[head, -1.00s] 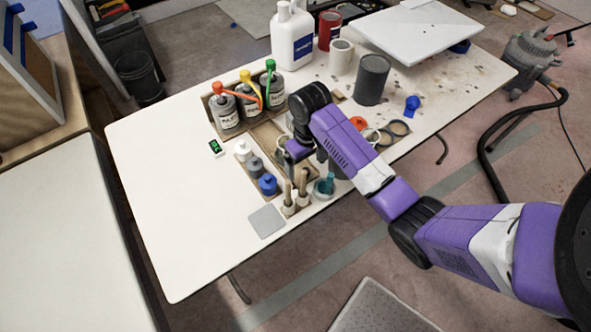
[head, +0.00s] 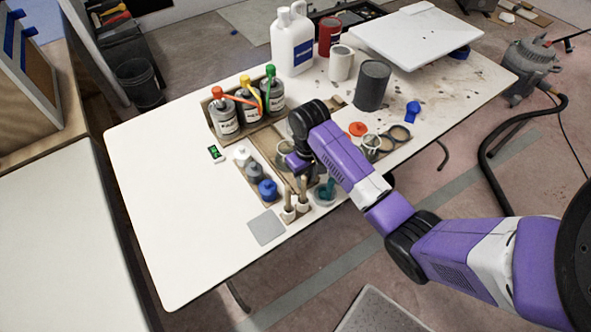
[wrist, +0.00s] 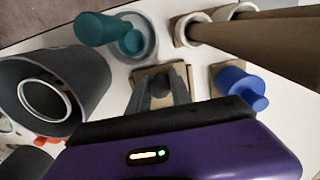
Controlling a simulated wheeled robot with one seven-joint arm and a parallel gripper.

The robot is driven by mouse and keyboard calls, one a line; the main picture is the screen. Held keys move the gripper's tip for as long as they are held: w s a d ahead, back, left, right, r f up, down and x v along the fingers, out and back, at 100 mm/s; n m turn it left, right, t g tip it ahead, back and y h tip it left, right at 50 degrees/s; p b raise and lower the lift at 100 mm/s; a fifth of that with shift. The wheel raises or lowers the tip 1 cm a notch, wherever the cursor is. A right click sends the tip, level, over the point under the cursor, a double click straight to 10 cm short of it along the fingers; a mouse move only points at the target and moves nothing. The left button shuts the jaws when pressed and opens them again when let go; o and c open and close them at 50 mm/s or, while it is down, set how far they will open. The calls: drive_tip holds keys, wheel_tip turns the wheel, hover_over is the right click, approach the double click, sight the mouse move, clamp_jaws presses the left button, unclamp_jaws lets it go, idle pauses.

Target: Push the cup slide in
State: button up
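The cup slide seems to be the small wooden piece (wrist: 150,76) with a dark round knob (wrist: 159,84) in the wrist view. In the head view, a wooden holder (head: 262,145) with a grey-rimmed cup (head: 286,152) sits on the white table, partly hidden by my arm. My gripper (wrist: 162,78) points down over the wooden piece, one grey finger on each side of the knob. I cannot tell whether the fingers touch or grip the knob. In the head view my arm hides the fingertips.
A teal-handled pot (head: 325,192), a brush holder (head: 296,208) and a blue-capped bottle (head: 267,189) stand close around my gripper. A dark grey cylinder (wrist: 55,88) stands left in the wrist view. Bottles with coloured nozzles (head: 223,118) stand behind. The table's left part is clear.

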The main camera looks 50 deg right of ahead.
sight(283, 150)
drive_tip(key=c, duration=0.3)
drive_tip(key=shift+w+d+b, duration=0.3)
drive_tip(key=shift+w+b, duration=0.1)
drive_tip(key=shift+w, duration=0.65)
drive_tip(key=shift+w+d+b, duration=0.35)
drive_tip(key=shift+w+b, duration=0.05)
drive_tip(key=shift+w, duration=0.6)
drive_tip(key=shift+w+d+b, duration=0.3)
drive_tip(key=shift+w+b, duration=0.1)
drive_tip(key=shift+w, duration=0.65)
drive_tip(key=shift+w+d+f+b, duration=0.1)
drive_tip(key=shift+w+d+b, duration=0.2)
drive_tip(key=shift+w+b, duration=0.55)
drive_tip(key=shift+w+d+r+b, duration=0.1)
drive_tip(key=shift+w+d+b, duration=0.3)
drive_tip(key=shift+w, duration=0.75)
drive_tip(key=shift+w+d+f+b, duration=0.1)
drive_tip(key=shift+w+d+b, duration=0.1)
drive_tip(key=shift+w+b, duration=0.7)
drive_tip(key=o, duration=1.9)
drive_tip(key=shift+w+a+p, duration=0.1)
drive_tip(key=shift+p, duration=0.2)
drive_tip(key=shift+o, duration=0.2)
wheel_tip(283, 150, up, 7)
drive_tip(key=p, duration=0.7)
drive_tip(key=shift+w, duration=0.1)
